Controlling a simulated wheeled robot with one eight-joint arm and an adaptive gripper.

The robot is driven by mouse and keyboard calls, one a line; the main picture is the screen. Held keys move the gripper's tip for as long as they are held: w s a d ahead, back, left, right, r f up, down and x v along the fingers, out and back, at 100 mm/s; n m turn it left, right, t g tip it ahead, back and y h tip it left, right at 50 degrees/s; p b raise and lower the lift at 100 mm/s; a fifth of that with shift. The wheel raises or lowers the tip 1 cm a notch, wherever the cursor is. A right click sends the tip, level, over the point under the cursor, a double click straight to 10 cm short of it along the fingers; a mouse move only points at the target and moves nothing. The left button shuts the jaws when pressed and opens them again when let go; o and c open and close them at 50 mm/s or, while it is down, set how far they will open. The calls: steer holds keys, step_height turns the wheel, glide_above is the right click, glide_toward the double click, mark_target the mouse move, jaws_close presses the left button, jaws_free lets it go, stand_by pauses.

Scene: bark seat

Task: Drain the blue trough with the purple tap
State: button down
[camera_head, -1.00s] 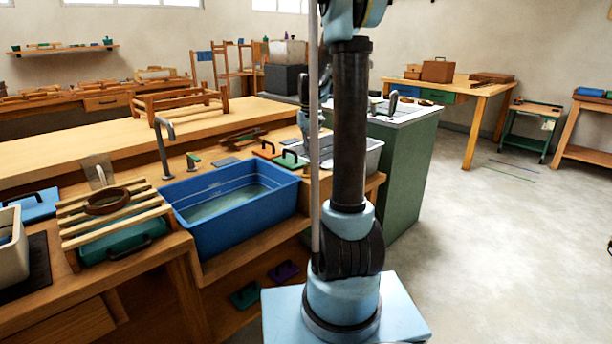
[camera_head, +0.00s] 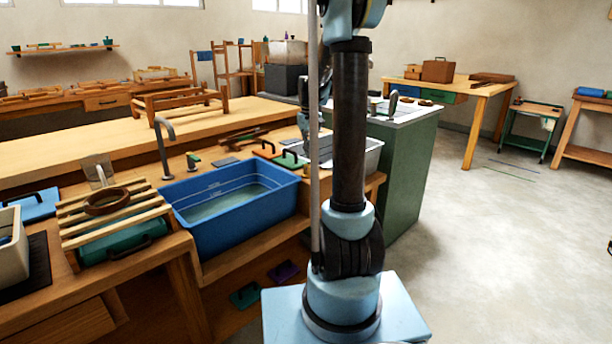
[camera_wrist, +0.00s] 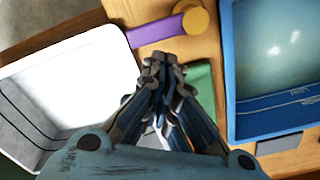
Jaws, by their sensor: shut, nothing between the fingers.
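The blue trough (camera_head: 240,225) sits in the bench in the head view, with pale water (camera_head: 235,203) inside. It also fills the right of the wrist view (camera_wrist: 240,100). A purple bar with a round brass-coloured end (camera_wrist: 195,20), which looks like the purple tap (camera_wrist: 158,32), lies at the top of the wrist view between the trough and a white tub. My gripper (camera_wrist: 162,60) is shut and empty, its tips close to the bar in the picture. I cannot tell whether they touch. In the head view my arm's column hides part of this area.
The white tub (camera_wrist: 50,95) is left of my gripper in the wrist view, and a green piece (camera_wrist: 202,85) lies under it. A grey spout (camera_head: 163,150) rises behind the trough. A slatted rack (camera_head: 75,215) stands left of it.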

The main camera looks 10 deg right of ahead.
mark_target(315, 163)
steer(key=shift+f, duration=1.35)
steer(key=shift+s, duration=0.1)
steer(key=shift+s+d, duration=0.45)
steer(key=shift+s, duration=0.45)
steer(key=shift+s+d, duration=0.45)
steer(key=shift+s, duration=0.4)
steer(key=shift+r, duration=2.05)
steer(key=s+a, duration=0.2)
steer(key=s, duration=0.6)
steer(key=shift+s, duration=0.15)
